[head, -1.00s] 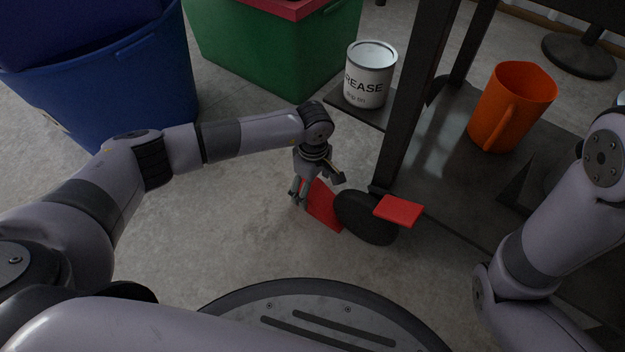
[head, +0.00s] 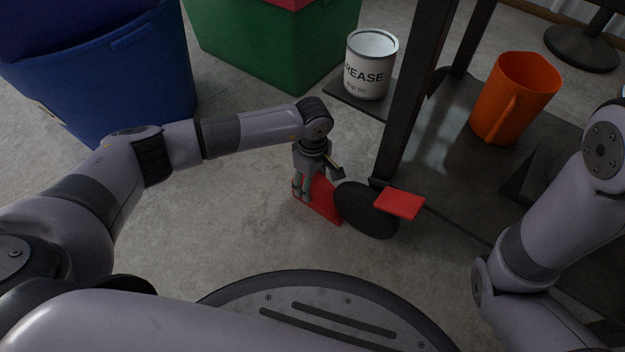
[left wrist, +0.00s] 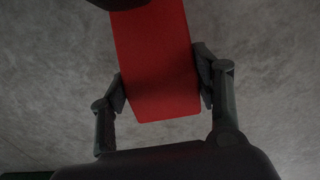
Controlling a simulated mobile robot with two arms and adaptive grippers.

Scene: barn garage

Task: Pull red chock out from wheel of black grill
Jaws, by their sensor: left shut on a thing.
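The red chock (head: 322,202) is on the concrete floor, close against the left side of the black wheel (head: 366,209) of the grill (head: 408,110). My left gripper (head: 301,191) is shut on the chock's end away from the wheel. In the left wrist view the red chock (left wrist: 157,70) lies between the two fingers (left wrist: 163,88), one pressed to each side. The dark edge at the top of that view may be the wheel. Whether chock and wheel touch is unclear. My right arm shows at the right, but its gripper is out of view.
A red pedal-like tab (head: 400,203) sticks out beside the wheel. Blue (head: 120,80) and green (head: 270,45) bins stand behind. Floor left of the chock is clear.

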